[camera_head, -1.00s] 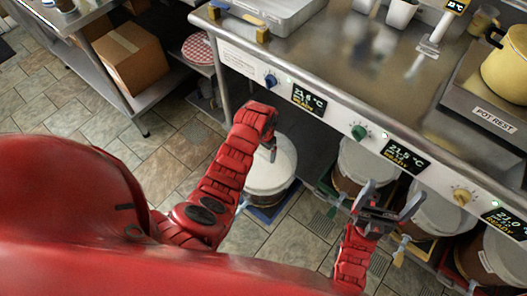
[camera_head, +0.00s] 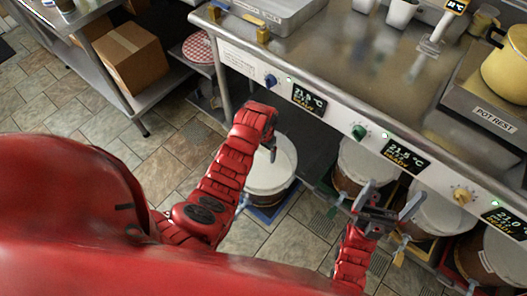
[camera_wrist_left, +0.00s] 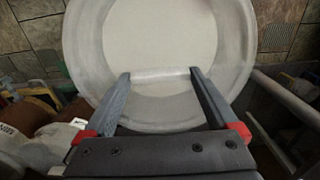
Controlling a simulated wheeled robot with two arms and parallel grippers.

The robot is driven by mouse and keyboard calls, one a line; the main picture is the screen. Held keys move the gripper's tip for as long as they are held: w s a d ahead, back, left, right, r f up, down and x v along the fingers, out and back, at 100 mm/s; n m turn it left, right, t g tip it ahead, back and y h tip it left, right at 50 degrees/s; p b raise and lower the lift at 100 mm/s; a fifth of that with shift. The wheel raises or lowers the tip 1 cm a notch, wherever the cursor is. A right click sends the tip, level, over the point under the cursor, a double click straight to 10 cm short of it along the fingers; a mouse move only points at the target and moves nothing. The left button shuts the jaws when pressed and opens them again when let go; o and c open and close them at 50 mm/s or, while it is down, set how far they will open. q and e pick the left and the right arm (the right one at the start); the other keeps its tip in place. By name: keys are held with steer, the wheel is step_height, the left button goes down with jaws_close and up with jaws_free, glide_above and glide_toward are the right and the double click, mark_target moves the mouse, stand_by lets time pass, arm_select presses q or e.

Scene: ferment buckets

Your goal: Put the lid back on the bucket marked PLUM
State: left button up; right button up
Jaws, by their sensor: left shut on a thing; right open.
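I cannot tell whether the lid is seated or slightly above the rim. My left gripper (camera_head: 271,150) reaches over it and is shut on the lid. No PLUM marking is readable. My right gripper (camera_head: 388,211) is open and empty, in front of the other buckets.
Other lidded buckets (camera_head: 432,214) stand under the steel counter (camera_head: 340,60). The counter's front panel with knobs and displays (camera_head: 404,156) overhangs them. A blue tray (camera_head: 268,213) lies under the left bucket. A cardboard box (camera_head: 130,58) sits on a shelf at left. Tiled floor (camera_head: 165,150) is clear there.

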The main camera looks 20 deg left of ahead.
arm_select(q)
steer(key=shift+f, duration=0.1)
stand_by(0.7)
steer(key=o, duration=1.1)
steer(key=shift+o, duration=0.2)
steer(key=shift+r+p, duration=2)
steer(key=shift+r, duration=1.55)
jaws_close()
